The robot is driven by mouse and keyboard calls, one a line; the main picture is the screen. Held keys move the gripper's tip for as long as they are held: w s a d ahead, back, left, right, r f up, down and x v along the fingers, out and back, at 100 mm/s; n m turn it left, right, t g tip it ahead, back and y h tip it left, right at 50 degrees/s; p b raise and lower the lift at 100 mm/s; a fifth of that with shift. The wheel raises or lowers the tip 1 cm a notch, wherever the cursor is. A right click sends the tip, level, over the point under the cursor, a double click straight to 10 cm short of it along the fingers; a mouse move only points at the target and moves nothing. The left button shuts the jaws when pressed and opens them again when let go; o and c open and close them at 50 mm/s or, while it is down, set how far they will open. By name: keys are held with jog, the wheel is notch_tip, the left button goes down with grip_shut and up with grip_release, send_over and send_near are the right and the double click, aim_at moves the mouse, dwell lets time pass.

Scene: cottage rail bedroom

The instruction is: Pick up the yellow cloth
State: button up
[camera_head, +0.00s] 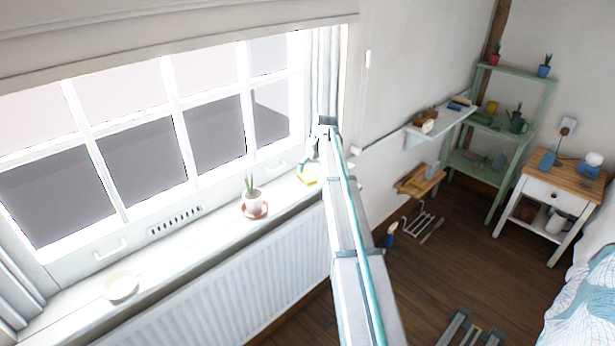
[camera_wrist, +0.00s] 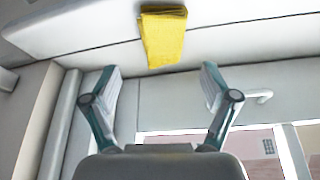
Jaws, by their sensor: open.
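The yellow cloth (camera_head: 307,178) lies folded on the right end of the white window sill (camera_head: 185,258) in the head view. In the wrist view the cloth (camera_wrist: 163,37) is a flat yellow rectangle at the top middle, near the sill's edge. My gripper (camera_wrist: 161,80) is open and empty, its two fingers apart with the cloth beyond and between their tips. In the head view the arm reaches to the sill's right end, and my gripper (camera_head: 312,150) is small and partly hidden there, close to the cloth.
A potted plant (camera_head: 253,202) on a saucer and a pale round dish (camera_head: 121,287) stand on the sill. Window handles project from the frame above it. A radiator (camera_head: 225,290) is below. A wall shelf (camera_head: 440,128), green rack (camera_head: 518,134) and bedside table (camera_head: 551,191) stand at right.

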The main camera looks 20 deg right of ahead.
aim_at(308, 174)
jog(key=shift+s+p+x, duration=0.15)
jog(key=shift+p+x, duration=0.5)
jog(key=shift+x, duration=0.75)
jog(key=shift+s+p+x, duration=0.15)
jog(key=shift+p+x, duration=0.5)
jog(key=shift+x, duration=0.75)
jog(key=shift+a, duration=0.1)
jog(key=c, duration=1.1)
